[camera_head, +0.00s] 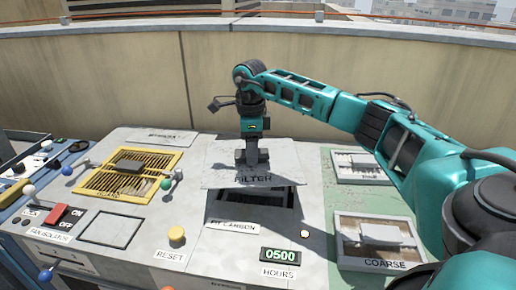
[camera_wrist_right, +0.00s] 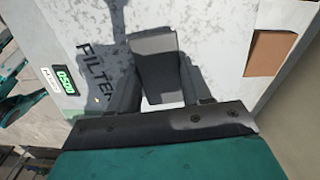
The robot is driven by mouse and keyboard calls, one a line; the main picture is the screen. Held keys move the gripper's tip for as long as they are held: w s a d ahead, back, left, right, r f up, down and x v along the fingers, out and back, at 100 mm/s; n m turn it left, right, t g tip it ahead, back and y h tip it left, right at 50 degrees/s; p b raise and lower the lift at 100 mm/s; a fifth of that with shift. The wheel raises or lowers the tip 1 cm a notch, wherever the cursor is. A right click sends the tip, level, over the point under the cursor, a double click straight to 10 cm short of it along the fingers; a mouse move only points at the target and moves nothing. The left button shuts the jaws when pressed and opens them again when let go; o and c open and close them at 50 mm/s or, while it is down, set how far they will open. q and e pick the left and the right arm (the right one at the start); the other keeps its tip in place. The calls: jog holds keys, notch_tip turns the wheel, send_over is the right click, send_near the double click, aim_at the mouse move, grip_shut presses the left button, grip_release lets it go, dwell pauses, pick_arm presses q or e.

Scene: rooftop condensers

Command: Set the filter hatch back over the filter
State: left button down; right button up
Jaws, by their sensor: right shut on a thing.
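The filter hatch (camera_head: 225,178) is a flat grey plate lettered FILTER. In the head view it lies over the back part of a dark rectangular opening (camera_head: 262,205), whose front part shows uncovered. My right gripper (camera_head: 252,158) points down at the hatch's middle and is shut on its raised handle. In the right wrist view the gripper (camera_wrist_right: 155,95) has its two fingers on either side of the grey handle (camera_wrist_right: 153,65), with the hatch (camera_wrist_right: 105,35) behind. The filter inside the opening is too dark to make out. My left gripper is not in view.
Two trays, one labelled COARSE (camera_head: 380,240), stand on the green strip at right. A yellow RESET button (camera_head: 177,234), a red switch (camera_head: 58,216) and an hours display (camera_head: 280,256) are in front.

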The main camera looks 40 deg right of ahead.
jog(key=shift+d+m, duration=1.1)
jog(key=shift+d+f, duration=0.15)
notch_tip(320, 180, down, 4)
jog(key=b, duration=0.5)
jog(key=shift+f, duration=0.15)
jog(key=shift+w+f, duration=0.1)
jog(key=shift+f, duration=1.55)
jog(key=shift+f, duration=0.4)
jog(key=shift+f, duration=0.1)
jog(key=o, duration=1.4)
